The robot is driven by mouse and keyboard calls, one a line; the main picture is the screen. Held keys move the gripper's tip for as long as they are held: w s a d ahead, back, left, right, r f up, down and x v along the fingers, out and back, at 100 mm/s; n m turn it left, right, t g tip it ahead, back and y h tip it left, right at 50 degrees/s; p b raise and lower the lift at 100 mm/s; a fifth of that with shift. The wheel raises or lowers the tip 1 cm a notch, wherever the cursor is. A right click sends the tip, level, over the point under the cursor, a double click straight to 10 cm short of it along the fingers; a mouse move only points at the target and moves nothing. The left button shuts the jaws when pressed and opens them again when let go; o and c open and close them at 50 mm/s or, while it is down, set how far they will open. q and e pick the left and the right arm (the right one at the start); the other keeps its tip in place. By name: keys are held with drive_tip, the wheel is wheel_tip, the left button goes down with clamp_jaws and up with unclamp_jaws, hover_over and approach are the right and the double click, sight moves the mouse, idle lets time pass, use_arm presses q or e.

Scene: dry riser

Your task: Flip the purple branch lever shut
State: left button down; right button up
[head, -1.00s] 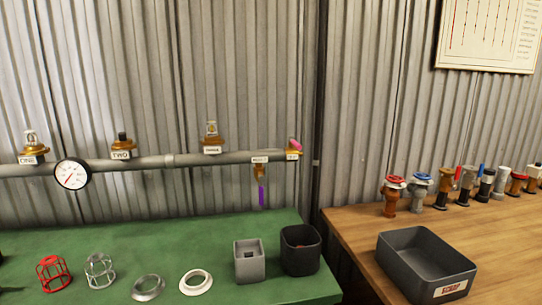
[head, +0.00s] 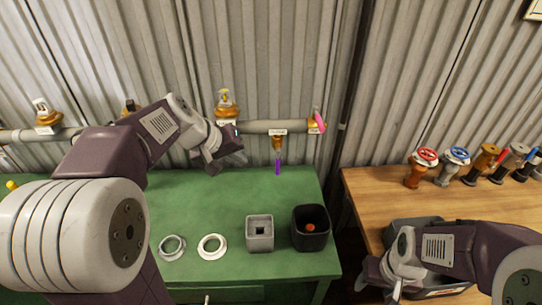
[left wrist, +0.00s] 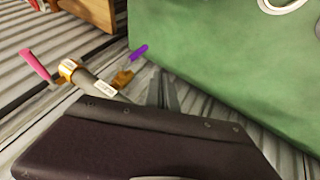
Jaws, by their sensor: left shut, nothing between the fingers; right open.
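The purple lever (head: 278,167) hangs straight down below a brass branch valve (head: 277,143) under the grey pipe. In the left wrist view the purple lever (left wrist: 138,52) sticks out from the brass branch valve (left wrist: 122,79), apart from my fingers. My left gripper (head: 227,162) is shut and empty, to the left of the lever in the head view. Its closed fingers (left wrist: 161,92) show in the left wrist view. My right gripper (head: 375,286) is open and empty at the lower right, by the wooden bench, far from the lever.
A pink lever (head: 319,122) sits at the pipe's right end. The green bench (head: 190,200) below holds two rings, a grey square holder (head: 260,235) and a dark bin (head: 311,240). Several valves stand on the wooden bench (head: 385,190). My left arm hides part of the pipe.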

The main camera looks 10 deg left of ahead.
sight(278, 163)
use_arm(q)
drive_tip(key=w+d+f, duration=0.6)
drive_tip(key=w+f, duration=0.1)
drive_tip(key=f, duration=0.1)
use_arm(e)
drive_tip(key=shift+s+f, duration=0.1)
drive_tip(key=shift+f, duration=0.1)
idle(0.4)
